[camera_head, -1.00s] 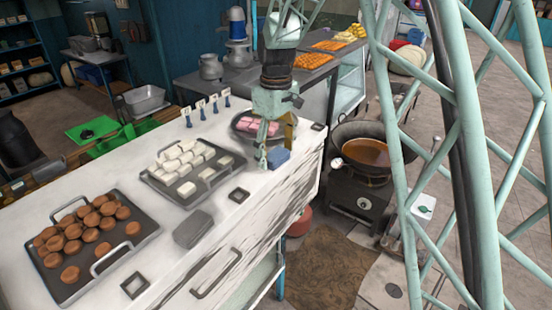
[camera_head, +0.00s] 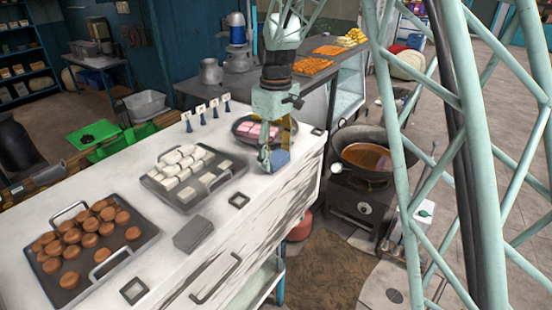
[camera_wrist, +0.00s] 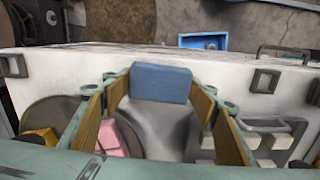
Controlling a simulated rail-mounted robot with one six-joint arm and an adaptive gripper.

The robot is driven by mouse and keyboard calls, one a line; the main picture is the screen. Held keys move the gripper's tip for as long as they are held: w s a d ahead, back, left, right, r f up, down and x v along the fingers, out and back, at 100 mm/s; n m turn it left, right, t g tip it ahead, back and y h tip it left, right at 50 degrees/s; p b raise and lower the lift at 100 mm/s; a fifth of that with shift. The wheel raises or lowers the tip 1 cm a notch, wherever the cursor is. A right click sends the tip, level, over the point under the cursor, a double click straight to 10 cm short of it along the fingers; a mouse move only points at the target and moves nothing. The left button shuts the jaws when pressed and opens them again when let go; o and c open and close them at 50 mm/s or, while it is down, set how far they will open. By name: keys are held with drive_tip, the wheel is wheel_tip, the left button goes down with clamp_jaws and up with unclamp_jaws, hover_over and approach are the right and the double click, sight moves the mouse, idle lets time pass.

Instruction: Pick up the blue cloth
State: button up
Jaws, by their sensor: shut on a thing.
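The blue cloth (camera_wrist: 161,83), a folded blue block, sits between the fingertips of my gripper (camera_wrist: 162,92) in the wrist view. In the head view the blue cloth (camera_head: 280,159) is partly hidden behind a finger. My gripper (camera_head: 274,158) points down at the right end of the white counter (camera_head: 250,215). It is shut on the cloth, with a finger at each side of it. The cloth is at or close to the counter top; I cannot tell whether it touches.
A round dark pan with pink blocks (camera_head: 262,131) stands just behind my gripper. A tray of white blocks (camera_head: 185,197) and a tray of brown rounds (camera_head: 135,247) lie to the left. A wok (camera_head: 348,143) stands beyond the counter's right edge.

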drive_tip(key=shift+s+r, duration=0.1)
drive_tip(key=shift+r, duration=1.15)
drive_tip(key=s+a+r, duration=0.1)
drive_tip(key=s, duration=1.4)
drive_tip(key=shift+s+a+r+b, duration=0.2)
drive_tip(key=shift+s+a+b, duration=0.15)
drive_tip(key=shift+a+b, duration=0.05)
drive_tip(key=shift+o, duration=1.2)
drive_tip(key=shift+c, duration=0.9)
drive_tip(key=shift+s, duration=0.1)
